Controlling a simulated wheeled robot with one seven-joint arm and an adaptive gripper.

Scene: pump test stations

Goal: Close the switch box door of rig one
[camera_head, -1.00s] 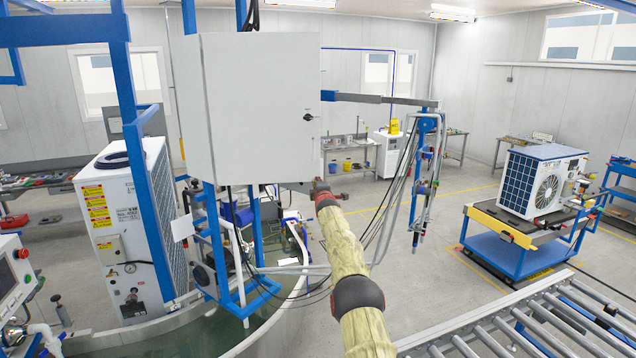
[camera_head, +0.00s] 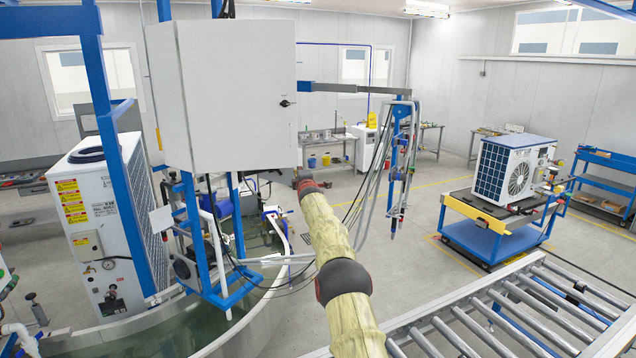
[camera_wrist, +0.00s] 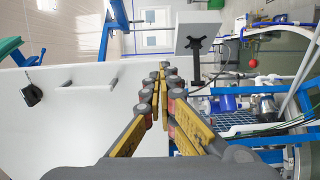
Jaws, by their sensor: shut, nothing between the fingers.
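The switch box (camera_head: 168,95) is a pale grey cabinet on blue posts, left of centre in the head view. Its broad door (camera_head: 235,95) faces me and has a black handle (camera_head: 287,103) near the right edge. How far the door stands open is hard to tell. My arm reaches up to just below the door's lower right corner, where the gripper is mostly hidden. In the wrist view my gripper (camera_wrist: 163,75) is shut and empty. A pale panel (camera_wrist: 65,130) with a black handle (camera_wrist: 32,94) lies to its left; contact cannot be made out.
Blue posts, hoses and pipes (camera_head: 215,250) stand below the box over a round tank. A white unit (camera_head: 85,220) stands at left. Hanging cables (camera_head: 385,150) are right of my arm. A roller conveyor (camera_head: 500,320) lies at lower right, a blue cart (camera_head: 490,240) behind it.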

